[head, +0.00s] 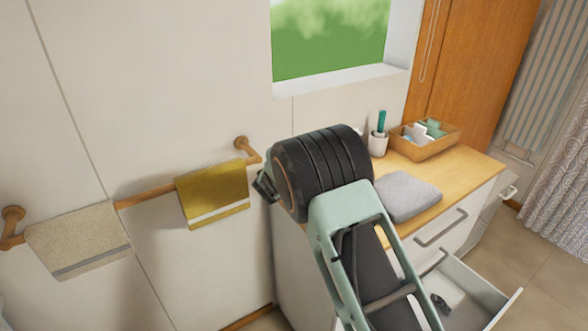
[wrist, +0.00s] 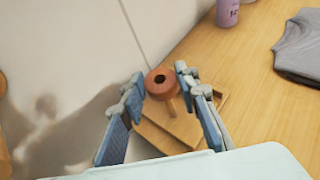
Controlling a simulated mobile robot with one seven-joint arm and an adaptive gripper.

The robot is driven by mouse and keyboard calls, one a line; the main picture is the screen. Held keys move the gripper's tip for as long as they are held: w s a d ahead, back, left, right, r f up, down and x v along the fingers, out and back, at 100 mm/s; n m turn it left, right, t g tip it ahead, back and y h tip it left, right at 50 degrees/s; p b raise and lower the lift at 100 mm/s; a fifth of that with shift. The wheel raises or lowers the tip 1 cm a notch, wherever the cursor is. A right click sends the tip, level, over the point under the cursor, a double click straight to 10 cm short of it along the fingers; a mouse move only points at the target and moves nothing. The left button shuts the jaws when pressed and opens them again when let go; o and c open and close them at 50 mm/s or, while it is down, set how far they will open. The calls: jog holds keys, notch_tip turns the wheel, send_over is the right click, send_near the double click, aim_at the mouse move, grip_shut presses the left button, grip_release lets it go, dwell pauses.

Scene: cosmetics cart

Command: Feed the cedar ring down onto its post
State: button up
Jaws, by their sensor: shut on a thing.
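The cedar ring (wrist: 161,84), a reddish-brown ring with a dark hole, is between my fingertips in the wrist view. My gripper (wrist: 160,82) is shut on it, one finger on each side. The ring covers the upper post, so I cannot tell whether the post enters the hole. In the head view my arm hides the ring and post.
A purple bottle (wrist: 228,12) and folded grey cloth (head: 408,196) are on the wooden counter (head: 465,168). A basket (head: 438,146) and a white cup (head: 378,144) stand farther back. A drawer (head: 470,296) is open below. Towels hang on a wall rail (head: 145,195).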

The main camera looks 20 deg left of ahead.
jog(key=shift+f+b, duration=1.3)
jog(key=shift+b, duration=0.05)
dwell(0.5)
jog(key=o, duration=0.9)
jog(key=v, duration=1.2)
jog(key=shift+d, duration=0.1)
